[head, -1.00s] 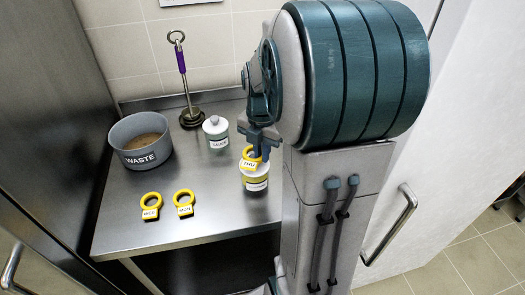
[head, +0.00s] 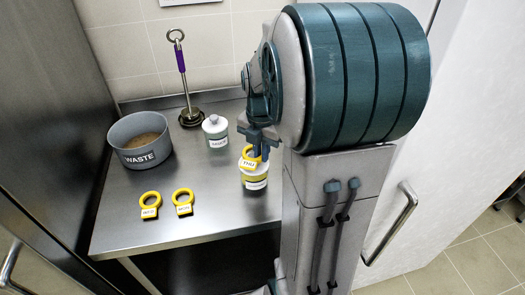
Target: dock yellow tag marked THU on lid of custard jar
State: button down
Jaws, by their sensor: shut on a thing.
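The yellow ring tag marked THU (head: 249,163) is in my gripper (head: 259,150), which is shut on it. The tag is right at the top of the custard jar (head: 256,183), a pale jar with a yellow band and a white label too small to read. The tag overlaps the lid in the picture; I cannot tell whether it touches the lid or hangs just above it. My gripper and arm hide part of the tag's ring and the jar's top.
Two more yellow tags, WED (head: 150,206) and MON (head: 183,202), lie at the front left. A second lidded jar (head: 216,131) stands behind the custard jar. A grey WASTE bowl (head: 141,141) and a purple-handled tool (head: 188,98) stand at the back left. The table (head: 215,207) is clear in front.

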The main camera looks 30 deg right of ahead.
aim_at(260, 159)
jog(key=c, duration=1.8)
grip_release()
jog(key=shift+s+f, duration=0.4)
jog(key=shift+f, duration=0.3)
jog(key=shift+o, duration=0.2)
jog(key=shift+a, duration=0.1)
jog(key=shift+w+r+p, duration=0.2)
jog(key=shift+r+p, duration=0.35)
jog(key=shift+r, duration=0.05)
jog(key=shift+w+r+p, duration=0.15)
jog(key=shift+r+p, duration=0.35)
jog(key=shift+r, duration=0.1)
notch_tip(260, 159, up, 9)
jog(key=p, duration=0.6)
jog(key=s+a+r+m+t, duration=0.1)
jog(key=s+a+m, duration=0.4)
jog(key=m, duration=0.7)
jog(key=s+a+r+m+t, duration=0.2)
jog(key=s+a+m, duration=0.4)
jog(key=m, duration=0.6)
jog(key=shift+s+a, duration=0.25)
jog(key=shift+s, duration=0.05)
